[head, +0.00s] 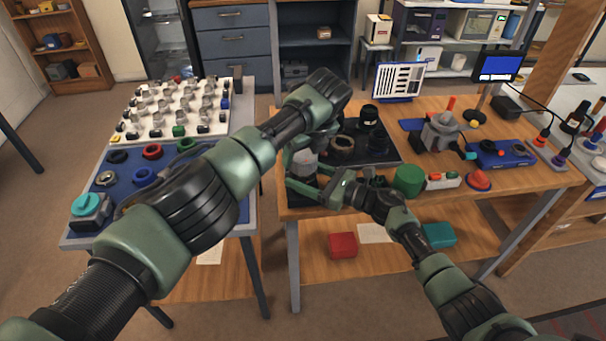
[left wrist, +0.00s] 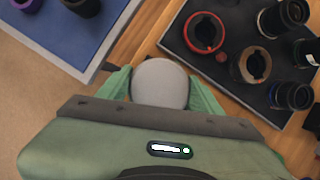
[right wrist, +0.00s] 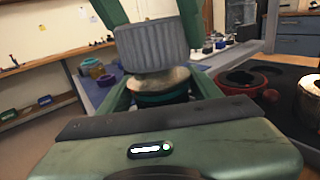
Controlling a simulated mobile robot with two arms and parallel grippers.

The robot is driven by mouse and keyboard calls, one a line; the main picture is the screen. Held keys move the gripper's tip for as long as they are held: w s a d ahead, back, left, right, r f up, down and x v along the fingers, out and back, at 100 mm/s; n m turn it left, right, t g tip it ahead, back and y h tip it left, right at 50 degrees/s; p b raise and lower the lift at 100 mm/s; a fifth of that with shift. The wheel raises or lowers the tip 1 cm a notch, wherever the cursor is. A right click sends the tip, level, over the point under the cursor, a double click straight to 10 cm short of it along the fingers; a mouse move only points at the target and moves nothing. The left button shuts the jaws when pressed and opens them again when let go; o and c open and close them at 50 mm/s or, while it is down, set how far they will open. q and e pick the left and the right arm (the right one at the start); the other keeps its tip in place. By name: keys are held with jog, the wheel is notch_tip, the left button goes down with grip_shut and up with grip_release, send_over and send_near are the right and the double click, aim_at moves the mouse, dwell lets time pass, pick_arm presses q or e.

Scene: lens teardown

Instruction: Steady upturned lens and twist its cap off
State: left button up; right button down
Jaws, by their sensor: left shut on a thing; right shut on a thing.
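The grey ribbed cap (right wrist: 152,46) is at the top of the upturned lens, between the fingers of my left gripper (head: 303,155), which comes from above. The left wrist view shows the cap's round, plain grey top (left wrist: 160,84). Below the cap, the lens (right wrist: 160,86) shows a tan upper part and a teal band. My right gripper (right wrist: 164,98) is shut around the lens from the side, lower than the left one. Whether the cap still touches the lens is unclear. The lens's lower end is hidden by the right gripper.
A dark tray (left wrist: 210,66) with rings and lens barrels lies close by on the wooden bench. A green cylinder (head: 408,180) stands right of my right gripper. A side table with a blue mat (head: 125,178) is to the left, across a gap.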

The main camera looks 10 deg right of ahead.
pick_arm(q)
jog(key=shift+r, duration=0.3)
jog(key=shift+r, duration=2.35)
pick_arm(e)
jog(key=shift+c, duration=1.1)
grip_release()
jog(key=shift+d, duration=0.1)
pick_arm(q)
jog(key=shift+r+p, duration=0.5)
jog(key=shift+p, duration=0.05)
pick_arm(e)
jog(key=shift+r+v, duration=0.25)
jog(key=shift+v, duration=0.85)
jog(key=shift+r+v, duration=0.25)
jog(key=shift+v, duration=0.85)
pick_arm(q)
jog(key=shift+r, duration=0.2)
pick_arm(e)
jog(key=shift+s+d+r, duration=0.3)
jog(key=shift+s+d, duration=0.4)
jog(key=shift+d, duration=0.2)
jog(key=shift+s+d+r, duration=0.25)
jog(key=shift+s+d, duration=0.4)
jog(key=shift+d, duration=0.25)
pick_arm(q)
jog(key=shift+s+d, duration=0.1)
